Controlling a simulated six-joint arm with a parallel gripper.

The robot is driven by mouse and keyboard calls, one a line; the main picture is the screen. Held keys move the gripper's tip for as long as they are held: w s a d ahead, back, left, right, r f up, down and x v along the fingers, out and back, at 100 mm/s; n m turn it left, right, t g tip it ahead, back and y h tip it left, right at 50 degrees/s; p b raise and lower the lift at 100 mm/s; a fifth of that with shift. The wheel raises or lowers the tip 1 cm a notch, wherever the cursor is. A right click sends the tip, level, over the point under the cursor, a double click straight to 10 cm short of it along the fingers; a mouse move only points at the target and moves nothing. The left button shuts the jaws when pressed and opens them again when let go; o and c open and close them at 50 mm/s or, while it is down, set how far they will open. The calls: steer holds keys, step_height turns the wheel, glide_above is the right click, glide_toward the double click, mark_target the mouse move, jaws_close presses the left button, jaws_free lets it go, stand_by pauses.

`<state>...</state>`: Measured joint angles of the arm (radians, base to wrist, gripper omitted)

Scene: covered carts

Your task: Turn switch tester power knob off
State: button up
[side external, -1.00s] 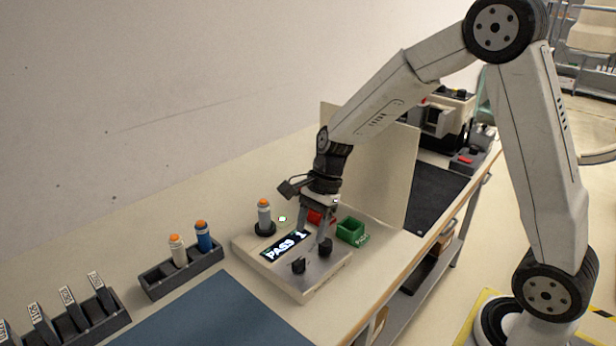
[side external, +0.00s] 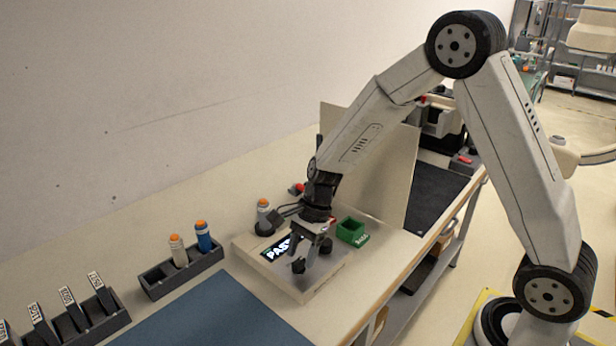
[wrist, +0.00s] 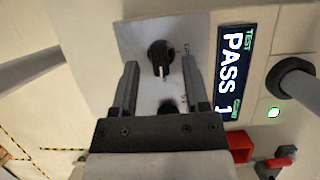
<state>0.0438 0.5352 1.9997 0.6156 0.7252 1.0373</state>
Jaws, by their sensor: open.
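The switch tester (side external: 322,278) is a pale box with a metal top and a lit display (side external: 280,250) that reads PASS; its display also shows in the wrist view (wrist: 233,70). A black knob (side external: 298,267) sits near its front edge. In the wrist view this knob (wrist: 158,55) has a white pointer mark and lies between and just beyond my fingertips. A second dark knob (wrist: 167,105) is partly hidden by my gripper's body. My gripper (wrist: 162,68) is open, with a finger on each side of the front knob; contact cannot be told.
An orange-topped cylinder (side external: 263,205) stands in the tester's socket. A green bin (side external: 352,231) is right of the tester; a red bin (wrist: 240,146) shows in the wrist view. A rack (side external: 182,272) with cylinders and a blue mat (side external: 215,315) lie left. An upright panel (side external: 375,165) stands behind.

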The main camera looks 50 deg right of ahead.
steer(key=shift+x, duration=0.8)
jaws_close()
